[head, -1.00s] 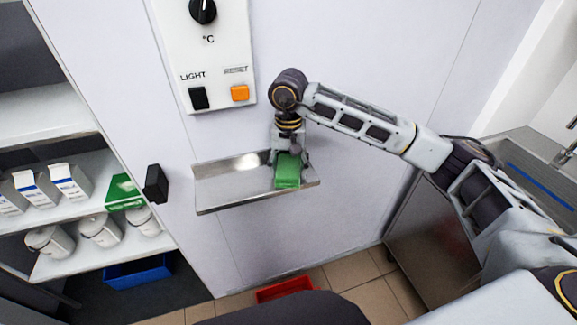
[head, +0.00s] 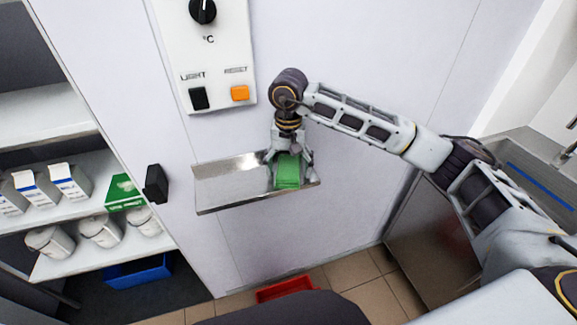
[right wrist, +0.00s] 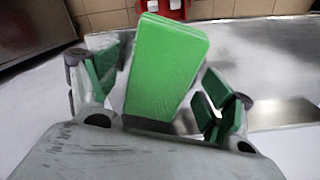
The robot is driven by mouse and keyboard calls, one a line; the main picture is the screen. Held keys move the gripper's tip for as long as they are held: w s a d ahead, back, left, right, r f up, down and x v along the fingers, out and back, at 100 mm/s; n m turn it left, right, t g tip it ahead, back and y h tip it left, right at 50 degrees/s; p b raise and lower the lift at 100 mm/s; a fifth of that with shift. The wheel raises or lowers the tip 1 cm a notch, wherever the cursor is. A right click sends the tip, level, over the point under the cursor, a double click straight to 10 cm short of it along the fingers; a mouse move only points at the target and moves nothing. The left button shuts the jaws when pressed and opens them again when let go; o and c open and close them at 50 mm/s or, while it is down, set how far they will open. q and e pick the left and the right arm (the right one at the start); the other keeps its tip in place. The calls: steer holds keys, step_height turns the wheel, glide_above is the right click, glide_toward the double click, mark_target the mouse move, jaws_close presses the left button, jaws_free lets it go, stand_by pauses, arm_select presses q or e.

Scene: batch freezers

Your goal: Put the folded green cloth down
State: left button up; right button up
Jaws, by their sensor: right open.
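The folded green cloth (head: 288,172) lies at the right end of a metal wall shelf (head: 228,186). My right gripper (head: 289,164) is at the cloth, pointing down over the shelf. In the right wrist view the cloth (right wrist: 165,68) lies between the two spread, green-padded fingers of the gripper (right wrist: 160,95), with gaps on both sides. The gripper is open and does not grip the cloth. My left gripper is in neither view.
Above the shelf is a control panel (head: 213,55) with a knob and two buttons. An open cabinet with cartons (head: 70,182) and tubs (head: 100,231) stands at left. A red tray (head: 285,289) is on the floor below. The shelf's left part is bare.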

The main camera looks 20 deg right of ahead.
mark_target(289, 167)
step_height(289, 167, up, 12)
steer(key=shift+b, duration=0.35)
stand_by(0.4)
stand_by(0.6)
